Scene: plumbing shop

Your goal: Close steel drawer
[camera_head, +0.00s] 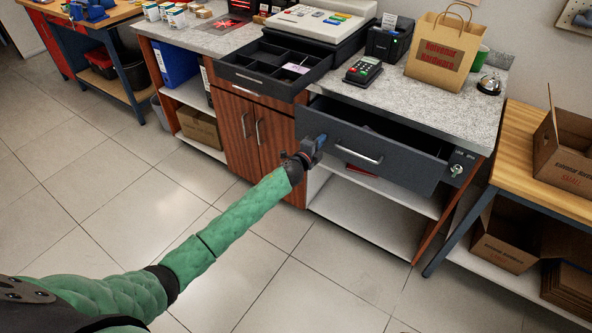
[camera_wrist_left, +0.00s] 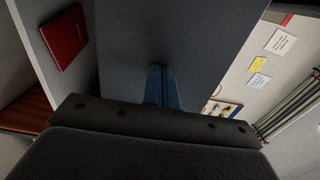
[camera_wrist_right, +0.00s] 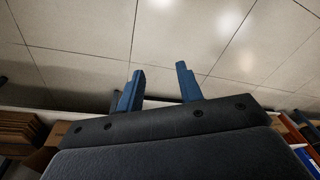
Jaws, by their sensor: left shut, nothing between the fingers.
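The dark grey steel drawer (camera_head: 372,155) under the right part of the counter is pulled out, with its dark inside showing behind the front. Its front has a silver handle (camera_head: 358,154) and a key in a lock (camera_head: 457,168) near the right end. My left gripper (camera_head: 321,139) is shut and empty at the left part of the drawer front; whether it touches cannot be told. In the left wrist view its fingers (camera_wrist_left: 161,88) are together against the grey panel. My right gripper (camera_wrist_right: 160,86) is open and empty, over floor tiles in its wrist view.
A cash drawer (camera_head: 275,68) also stands open on the counter's left. A paper bag (camera_head: 440,55), card terminal (camera_head: 363,70) and bell (camera_head: 489,84) stand on the countertop. A wooden table (camera_head: 545,150) with cartons is at right. The floor in front is clear.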

